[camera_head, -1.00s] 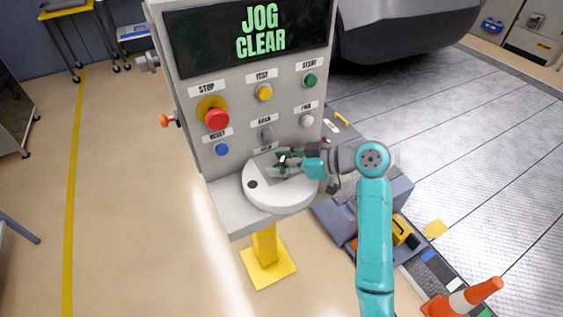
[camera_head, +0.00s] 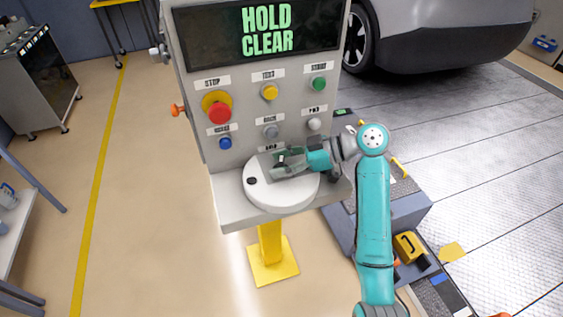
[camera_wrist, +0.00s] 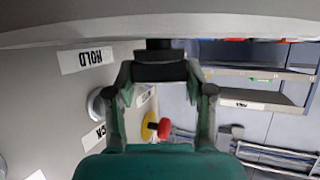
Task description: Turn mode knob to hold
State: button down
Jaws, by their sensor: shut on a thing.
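The control panel's screen (camera_head: 266,30) reads HOLD CLEAR in the head view. My gripper (camera_head: 285,164) is low at the panel face, over a round white disc (camera_head: 281,196) on the panel's shelf. In the wrist view my gripper (camera_wrist: 160,72) is shut on the dark mode knob (camera_wrist: 159,54), with one finger on each side of it. The knob meets the pale surface at the top of that view. In the head view the gripper largely hides the knob. A HOLD label (camera_wrist: 87,60) appears upside down beside it in the wrist view.
A red stop button (camera_head: 219,113), a yellow button (camera_head: 270,92), a green button (camera_head: 319,84) and a blue button (camera_head: 225,143) sit above the shelf. A silver car (camera_head: 437,35) stands behind right. Open floor lies to the left of the panel.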

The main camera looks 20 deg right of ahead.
jog(key=shift+f, duration=0.1)
jog(key=shift+c, duration=2)
grip_release()
jog(key=v, duration=1.2)
